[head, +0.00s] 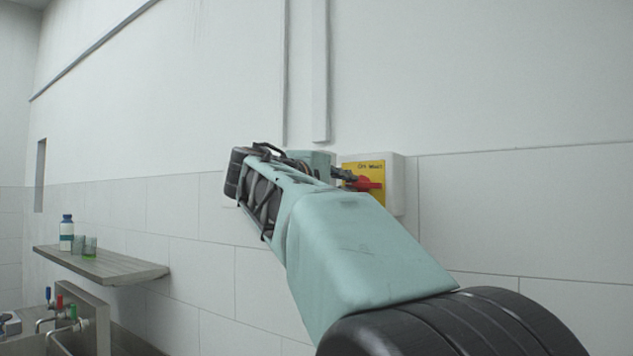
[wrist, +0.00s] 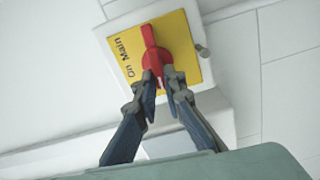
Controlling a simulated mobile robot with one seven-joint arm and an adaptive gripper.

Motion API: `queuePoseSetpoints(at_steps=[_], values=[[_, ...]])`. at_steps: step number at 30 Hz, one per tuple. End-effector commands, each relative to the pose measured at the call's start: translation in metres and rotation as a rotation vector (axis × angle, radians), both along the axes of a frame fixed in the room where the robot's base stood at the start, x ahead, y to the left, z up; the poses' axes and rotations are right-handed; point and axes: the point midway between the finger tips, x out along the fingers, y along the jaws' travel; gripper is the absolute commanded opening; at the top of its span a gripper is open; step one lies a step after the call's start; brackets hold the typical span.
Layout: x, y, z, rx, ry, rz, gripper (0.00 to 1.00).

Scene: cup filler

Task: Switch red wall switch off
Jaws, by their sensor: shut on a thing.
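The red wall switch (head: 366,184) is a red rotary handle on a yellow plate (head: 350,169) set in a white box (head: 397,186) on the wall. In the wrist view, the red handle (wrist: 153,50) shows with "On Main" lettering beside it on the yellow plate (wrist: 190,52). My gripper (head: 350,179) reaches the handle from the left in the head view. In the wrist view, my gripper (wrist: 160,76) has its two fingertips closed on the near end of the handle. The fingertips hide part of that end.
A wall shelf (head: 105,264) at the left holds a bottle (head: 67,232) and glasses (head: 90,246). Below it are taps (head: 60,318) with coloured tops. A vertical conduit (head: 320,70) runs down the wall above the switch. The wall right of the box is clear.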

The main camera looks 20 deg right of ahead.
Motion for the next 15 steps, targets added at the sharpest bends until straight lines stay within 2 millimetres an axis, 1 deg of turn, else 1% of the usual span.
queuePoseSetpoints(at_steps=[6, 15], values=[[0.0002, 0.0007, -0.0001, -0.046, 0.057, 0.003, 0.0], [0.0004, 0.0008, -0.0007, -0.063, 0.079, 0.003, 0.0]])
